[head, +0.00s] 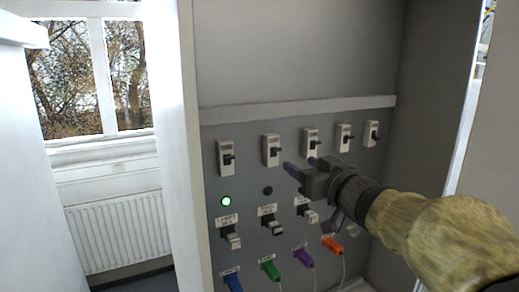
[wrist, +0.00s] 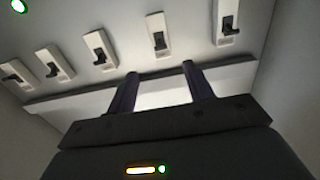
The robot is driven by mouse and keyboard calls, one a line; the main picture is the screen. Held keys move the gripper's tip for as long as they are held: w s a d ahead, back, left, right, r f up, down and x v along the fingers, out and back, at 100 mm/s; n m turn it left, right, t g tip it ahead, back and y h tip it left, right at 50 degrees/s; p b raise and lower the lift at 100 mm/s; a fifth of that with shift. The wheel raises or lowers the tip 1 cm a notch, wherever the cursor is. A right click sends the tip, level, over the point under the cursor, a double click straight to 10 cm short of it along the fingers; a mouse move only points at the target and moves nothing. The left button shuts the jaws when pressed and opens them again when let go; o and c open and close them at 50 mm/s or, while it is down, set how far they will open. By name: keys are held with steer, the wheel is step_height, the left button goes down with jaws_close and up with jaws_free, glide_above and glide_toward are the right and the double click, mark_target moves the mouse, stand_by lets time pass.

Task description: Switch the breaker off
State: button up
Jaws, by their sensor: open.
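A row of white breakers with black levers crosses the grey panel: the far left breaker (head: 226,158), the second (head: 271,150), the middle (head: 310,142), the fourth (head: 344,137) and the far right (head: 372,133). My gripper (head: 300,165) is open and empty, just below the second and middle breakers in the head view. No contact with a lever is visible. In the wrist view, my spread fingers (wrist: 163,84) point toward the breaker row, which appears upside down.
A green lamp (head: 225,201) glows below the far left breaker; the lamp (head: 267,190) below the second is dark. Labelled sockets and coloured plugs, such as a green one (head: 270,269), sit lower. A pale ledge (head: 300,107) runs above the breakers. Cabinet walls flank the panel.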

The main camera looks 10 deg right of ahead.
mark_target(278, 151)
steer(key=p+x, duration=0.2)
steer(key=x, duration=0.8)
steer(key=shift+w+f+p, duration=0.1)
steer(key=shift+p, duration=0.3)
steer(key=c, duration=1)
steer(key=shift+o, duration=0.2)
